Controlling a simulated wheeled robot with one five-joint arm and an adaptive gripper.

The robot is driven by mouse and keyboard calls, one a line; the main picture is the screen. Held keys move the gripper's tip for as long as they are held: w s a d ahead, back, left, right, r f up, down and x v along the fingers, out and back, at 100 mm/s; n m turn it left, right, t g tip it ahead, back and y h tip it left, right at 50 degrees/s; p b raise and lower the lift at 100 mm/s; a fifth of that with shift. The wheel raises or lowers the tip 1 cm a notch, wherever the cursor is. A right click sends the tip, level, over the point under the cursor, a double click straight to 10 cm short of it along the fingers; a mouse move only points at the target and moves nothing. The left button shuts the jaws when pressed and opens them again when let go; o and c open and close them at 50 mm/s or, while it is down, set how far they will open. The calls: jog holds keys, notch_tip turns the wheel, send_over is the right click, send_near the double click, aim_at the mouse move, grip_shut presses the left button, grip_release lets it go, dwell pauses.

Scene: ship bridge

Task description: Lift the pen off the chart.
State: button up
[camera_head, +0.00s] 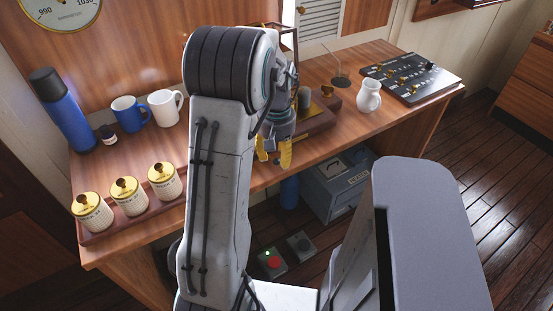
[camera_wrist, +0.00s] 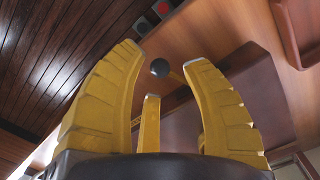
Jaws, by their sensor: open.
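I cannot make out a pen or a chart in either view. In the head view my gripper (camera_head: 274,152) hangs fingers-down at the desk's front edge, its yellow fingers apart. My arm hides part of the desk behind it. In the wrist view my gripper (camera_wrist: 166,58) is open, with yellow fingers spread on both sides. A dark round knob (camera_wrist: 160,68) with a thin yellowish rod shows between the fingertips. I cannot tell what it belongs to, and nothing appears gripped.
The wooden desk (camera_head: 330,140) holds a reddish-brown stand (camera_head: 316,122) beside my gripper, a white jug (camera_head: 368,96), a switch panel (camera_head: 411,77), mugs (camera_head: 165,107), a blue flask (camera_head: 62,110) and several lidded jars (camera_head: 129,196). A grey box (camera_head: 338,185) stands below.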

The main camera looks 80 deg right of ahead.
jog(key=shift+f, duration=1)
jog(key=shift+c, duration=0.2)
grip_shut()
